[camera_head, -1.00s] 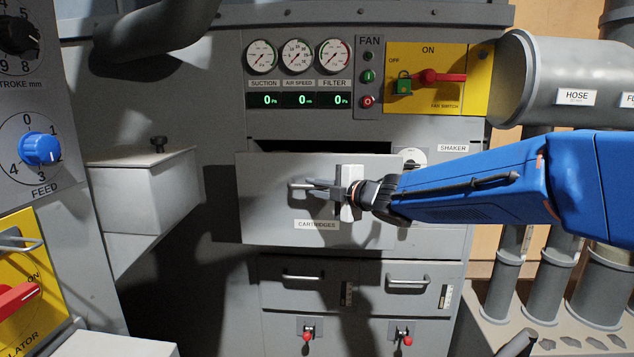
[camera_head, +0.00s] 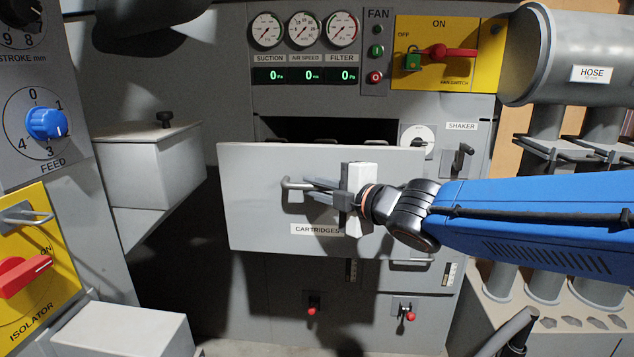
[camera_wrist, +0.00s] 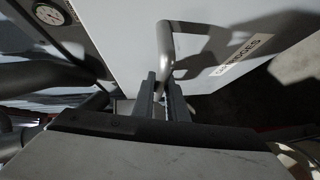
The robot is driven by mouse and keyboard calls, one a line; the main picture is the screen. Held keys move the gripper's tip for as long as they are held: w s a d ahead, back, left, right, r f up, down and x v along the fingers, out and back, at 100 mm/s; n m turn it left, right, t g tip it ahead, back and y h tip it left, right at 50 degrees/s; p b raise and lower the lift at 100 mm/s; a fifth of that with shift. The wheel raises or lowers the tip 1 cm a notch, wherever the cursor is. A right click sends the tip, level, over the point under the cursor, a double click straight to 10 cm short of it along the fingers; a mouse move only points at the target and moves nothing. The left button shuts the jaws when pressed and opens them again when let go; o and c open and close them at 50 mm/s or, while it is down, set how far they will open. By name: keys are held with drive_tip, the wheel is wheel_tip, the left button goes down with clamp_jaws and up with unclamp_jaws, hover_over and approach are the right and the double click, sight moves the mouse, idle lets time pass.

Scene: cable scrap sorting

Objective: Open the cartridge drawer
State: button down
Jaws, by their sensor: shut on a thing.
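The cartridge drawer (camera_head: 260,215), a grey front labelled CARTRIDGES, stands partly out of the cabinet in the head view. A dark gap shows above and behind its top edge, with dim shapes inside that I cannot make out. Its bar handle (camera_head: 291,184) is on the front, left of the middle. My gripper (camera_head: 308,184) reaches in from the right and is shut on the handle. In the wrist view the two fingers (camera_wrist: 164,92) sit on either side of the handle's end, and the curved bar (camera_wrist: 164,45) rises beyond them.
Two smaller drawer fronts sit below, partly hidden, with red-tipped latches (camera_head: 312,309) under them. A grey box (camera_head: 150,165) juts out at left. The fan switch panel (camera_head: 440,55) and gauges are above. A large hose pipe (camera_head: 575,45) is at upper right.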

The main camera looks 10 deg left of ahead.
drive_tip(key=shift+s+f, duration=0.1)
drive_tip(key=shift+s, duration=0.35)
drive_tip(key=c, duration=1.8)
unclamp_jaws()
drive_tip(key=shift+o, duration=0.2)
drive_tip(key=shift+d, duration=0.1)
drive_tip(key=v, duration=1.7)
drive_tip(key=shift+s, duration=0.2)
drive_tip(key=shift+d, duration=0.1)
